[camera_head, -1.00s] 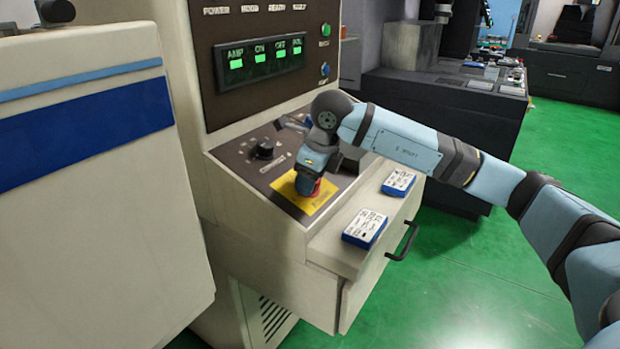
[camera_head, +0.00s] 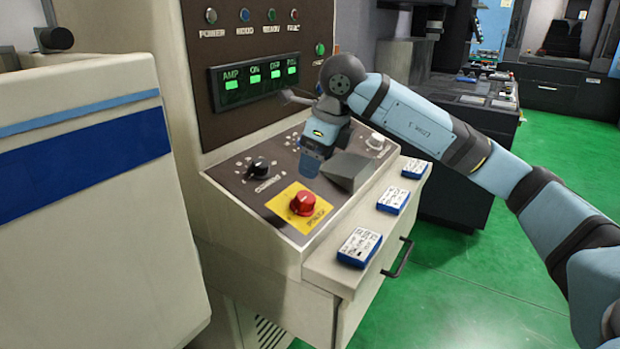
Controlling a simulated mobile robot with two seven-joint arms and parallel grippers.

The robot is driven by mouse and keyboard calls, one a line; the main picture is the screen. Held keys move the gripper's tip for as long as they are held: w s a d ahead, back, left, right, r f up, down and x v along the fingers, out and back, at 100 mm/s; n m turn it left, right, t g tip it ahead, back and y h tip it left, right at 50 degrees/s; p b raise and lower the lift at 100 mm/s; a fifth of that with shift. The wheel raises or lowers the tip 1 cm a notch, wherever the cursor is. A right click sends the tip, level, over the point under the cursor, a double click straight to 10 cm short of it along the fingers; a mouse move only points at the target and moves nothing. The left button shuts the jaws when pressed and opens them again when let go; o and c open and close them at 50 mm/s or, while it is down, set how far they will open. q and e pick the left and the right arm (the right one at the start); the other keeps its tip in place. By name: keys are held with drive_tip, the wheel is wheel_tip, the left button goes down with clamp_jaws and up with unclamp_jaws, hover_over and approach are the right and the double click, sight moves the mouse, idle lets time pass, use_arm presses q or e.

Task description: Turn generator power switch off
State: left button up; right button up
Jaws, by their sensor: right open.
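The generator console (camera_head: 255,240) stands in the middle, with a sloped dark control panel (camera_head: 228,176). On the panel are a black rotary knob (camera_head: 259,168), a red mushroom button (camera_head: 302,203) on a yellow plate (camera_head: 275,204) and a pale knob (camera_head: 376,141). A green button (camera_head: 320,48) is on the upright face. I cannot tell which control is the power switch. My right gripper (camera_head: 326,160) is open and empty over the panel, behind the red button. It hides part of the panel; I cannot tell whether it touches it. My left gripper is out of view.
A lit green display (camera_head: 255,80) sits below a row of indicator lamps. Several blue-and-white boxes (camera_head: 360,247) lie on the ledge above a drawer handle (camera_head: 397,258). A cream cabinet (camera_head: 100,240) stands at left. Green floor (camera_head: 460,290) is free at right.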

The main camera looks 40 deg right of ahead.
drive_tip(key=shift+v, duration=1.6)
